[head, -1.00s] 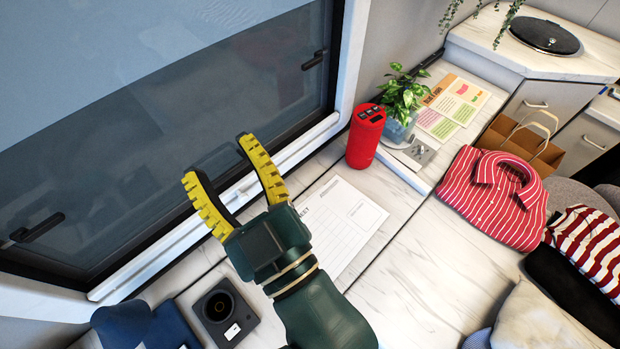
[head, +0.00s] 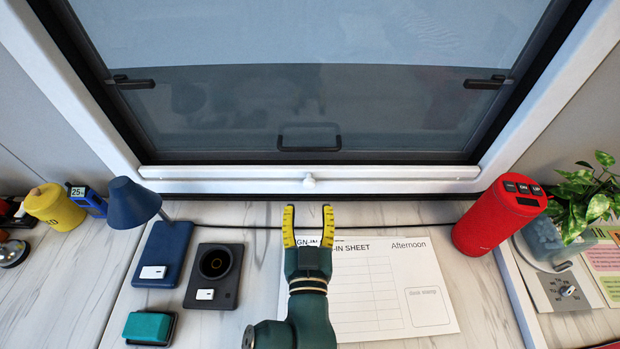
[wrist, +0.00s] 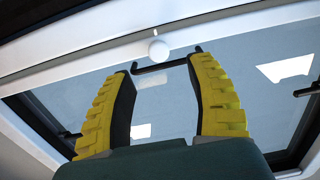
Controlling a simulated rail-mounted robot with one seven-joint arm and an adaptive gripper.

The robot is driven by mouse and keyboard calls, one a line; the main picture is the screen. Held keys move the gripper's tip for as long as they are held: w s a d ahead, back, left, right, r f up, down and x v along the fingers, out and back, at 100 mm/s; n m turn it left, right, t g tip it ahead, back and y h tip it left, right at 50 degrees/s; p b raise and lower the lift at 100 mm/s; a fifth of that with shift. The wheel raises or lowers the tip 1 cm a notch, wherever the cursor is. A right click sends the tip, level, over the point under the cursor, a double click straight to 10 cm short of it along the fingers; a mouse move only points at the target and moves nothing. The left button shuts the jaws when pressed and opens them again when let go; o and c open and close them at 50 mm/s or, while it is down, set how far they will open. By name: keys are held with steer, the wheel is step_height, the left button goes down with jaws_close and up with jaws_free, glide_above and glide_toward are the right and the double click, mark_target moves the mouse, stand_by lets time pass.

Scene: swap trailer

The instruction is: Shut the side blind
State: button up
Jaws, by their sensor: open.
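The side window fills the top of the head view, with dark glass showing in its pale frame. A white rail (head: 400,187) with a small round white knob (head: 309,182) runs along the window's lower edge; it looks like the blind's pull bar. No blind cloth can be told for sure over the glass. My gripper (head: 308,209) is open and empty, pointing at the window, with its yellow fingertips just short of the knob in the picture. In the wrist view the knob (wrist: 159,50) sits beyond the gap between the fingertips (wrist: 162,68), apparently not touched.
A black handle (head: 309,142) and two latches (head: 133,83) (head: 487,83) are on the window. On the counter are a sign-in sheet (head: 390,290), a red speaker (head: 498,215), a plant (head: 590,200), a blue lamp (head: 133,203) and a dark square device (head: 213,277).

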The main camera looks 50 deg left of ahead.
mark_target(309, 186)
steer(key=p+x, duration=0.1)
steer(key=x, duration=0.6)
steer(key=shift+w+a, duration=0.2)
jaws_close()
